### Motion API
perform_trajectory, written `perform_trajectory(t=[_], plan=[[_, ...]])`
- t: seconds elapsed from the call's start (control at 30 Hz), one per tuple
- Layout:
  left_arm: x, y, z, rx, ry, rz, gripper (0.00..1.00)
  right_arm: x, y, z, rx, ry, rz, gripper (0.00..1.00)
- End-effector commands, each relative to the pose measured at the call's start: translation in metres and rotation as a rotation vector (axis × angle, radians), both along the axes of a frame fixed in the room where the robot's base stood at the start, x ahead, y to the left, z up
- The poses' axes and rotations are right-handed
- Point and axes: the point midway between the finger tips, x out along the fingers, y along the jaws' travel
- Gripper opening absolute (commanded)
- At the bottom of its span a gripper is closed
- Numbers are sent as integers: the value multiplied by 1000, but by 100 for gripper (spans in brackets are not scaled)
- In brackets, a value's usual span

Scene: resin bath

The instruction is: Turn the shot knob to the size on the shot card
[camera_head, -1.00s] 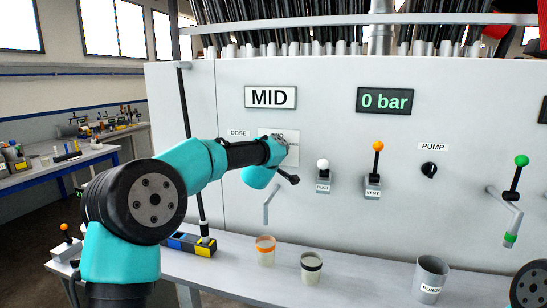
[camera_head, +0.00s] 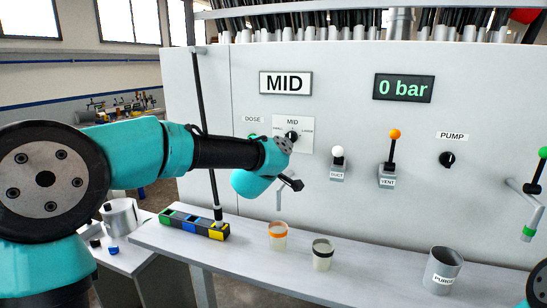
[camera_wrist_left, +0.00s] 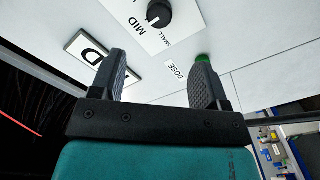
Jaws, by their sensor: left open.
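The shot card (camera_head: 285,83) at the top of the panel reads MID. The black shot knob (camera_head: 291,137) sits on a white plate with MID above it, just above my left wrist. The left wrist view shows the knob (camera_wrist_left: 159,13) with MID and SMALL labels; its white mark faces this side, but I cannot tell exactly which label it points to. My left gripper (camera_wrist_left: 160,58) is open and empty, its fingers apart and off the knob. One finger partly covers the green dose button (camera_wrist_left: 203,58). My right gripper is not in view.
Right of the knob stand the duct lever (camera_head: 338,153), vent lever (camera_head: 393,150) and pump knob (camera_head: 447,160). Below, the bench holds an orange-banded cup (camera_head: 278,239), a dark-banded cup (camera_head: 322,261), a purge cup (camera_head: 443,278) and a coloured block strip (camera_head: 194,224).

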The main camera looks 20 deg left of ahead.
Motion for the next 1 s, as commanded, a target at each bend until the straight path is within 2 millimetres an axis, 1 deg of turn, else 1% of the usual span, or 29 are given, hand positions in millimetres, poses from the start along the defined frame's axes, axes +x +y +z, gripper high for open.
perform_trajectory(t=[0.03, 0.1, 0.2, 0.3, 0.43, 0.83, 0.93, 0.97, 1.0], plan=[[-9, 0, 1, 0, -1, -1, 69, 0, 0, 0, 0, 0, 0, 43], [-20, 0, 0, 0, 0, -1, 69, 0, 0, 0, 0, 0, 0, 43], [-31, 0, 1, 0, 0, -1, 69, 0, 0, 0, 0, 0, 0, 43], [-38, 0, 0, 0, 0, 0, 69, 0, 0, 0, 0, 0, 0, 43], [-40, 1, 0, 0, -1, 1, 69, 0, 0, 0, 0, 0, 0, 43], [-40, 0, -1, 2, 3, -1, 69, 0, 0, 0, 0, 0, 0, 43], [-41, -3, -12, 14, 26, -9, 69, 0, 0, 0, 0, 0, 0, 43], [-41, -5, -18, 23, 39, -15, 69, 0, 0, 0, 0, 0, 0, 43], [-43, -8, -28, 34, 62, -23, 69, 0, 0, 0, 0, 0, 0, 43]])
